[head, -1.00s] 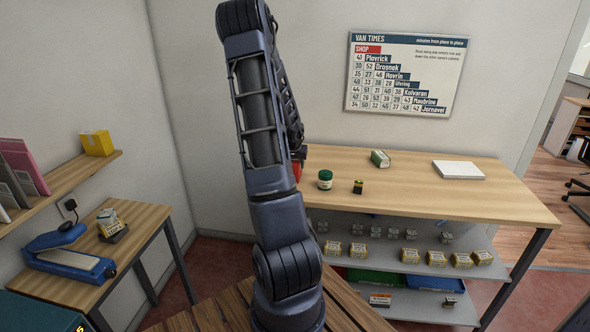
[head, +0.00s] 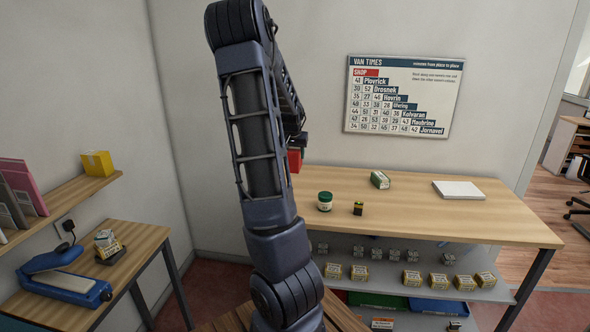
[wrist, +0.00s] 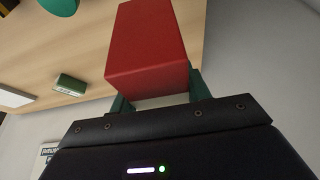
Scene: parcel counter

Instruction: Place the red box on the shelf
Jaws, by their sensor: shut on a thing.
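The red box (wrist: 148,50) is held between the green fingers of my gripper (wrist: 158,95) in the wrist view. In the head view a small part of the red box (head: 294,160) shows beside my arm, near the left end of the counter; my arm hides the rest of it and most of the gripper. The box appears to be above the counter top. A wooden wall shelf (head: 60,202) at the left carries a yellow box (head: 97,163) and several upright folders or books at its near end. Bare shelf lies between them.
The counter (head: 450,215) holds a green-lidded jar (head: 325,201), a small dark box (head: 358,208), a green-and-white carton (head: 380,180) and a white pad (head: 459,190). Grey racks with small boxes are below. A side table (head: 140,240) under the wall shelf holds a blue device (head: 65,285).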

